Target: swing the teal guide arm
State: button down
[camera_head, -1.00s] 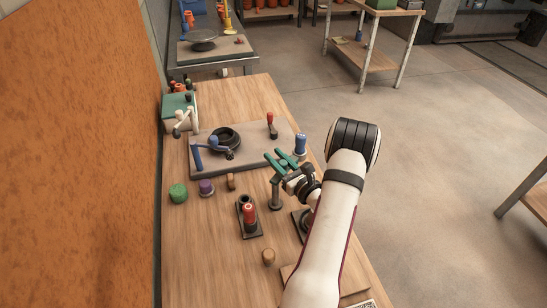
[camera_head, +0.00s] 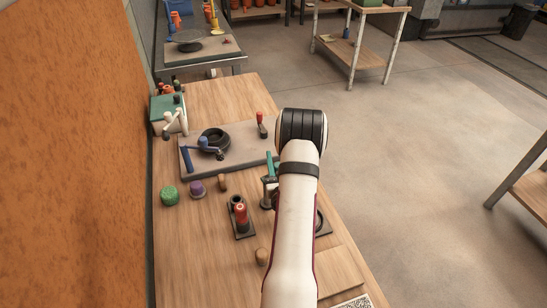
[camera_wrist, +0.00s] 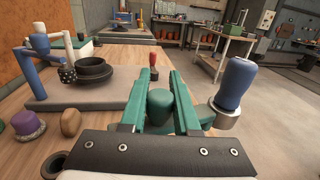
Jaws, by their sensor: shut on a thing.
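My gripper (camera_wrist: 157,78) has two teal fingers in the wrist view, closed on the sides of a rounded teal knob (camera_wrist: 160,108). The knob appears to belong to the teal guide arm, part of which shows to the right of the fingers. A blue handle (camera_wrist: 235,82) in a grey collar stands right of the fingers in the wrist view. How the collar joins the guide arm is unclear.
A grey board (camera_head: 240,158) carries a black ring (camera_head: 214,138), a blue arm (camera_head: 186,158) and a red-topped lever (camera_head: 261,124). Green (camera_head: 169,196) and purple (camera_head: 196,189) knobs and a red-handled block (camera_head: 241,222) stand on the wooden bench.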

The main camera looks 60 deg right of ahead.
jog(key=shift+s+a+m+g+h, duration=0.1)
jog(key=shift+s+m+g+h, duration=0.25)
jog(key=shift+m+g, duration=0.35)
jog(key=shift+s+m+g+h, duration=0.2)
jog(key=shift+m+g+h, duration=0.3)
jog(key=shift+g, duration=0.4)
jog(key=shift+s+a+m+g+h, duration=0.1)
jog(key=shift+s+m+g+h, duration=0.2)
jog(key=shift+m+g, duration=0.4)
jog(key=shift+s+g, duration=0.1)
jog(key=shift+g, duration=0.5)
jog(key=c, duration=0.6)
grip_release()
jog(key=shift+c, duration=0.2)
jog(key=shift+a, duration=0.1)
jog(key=v, duration=0.7)
jog(key=shift+a, duration=0.15)
jog(key=shift+f, duration=0.1)
jog(key=shift+c, duration=0.2)
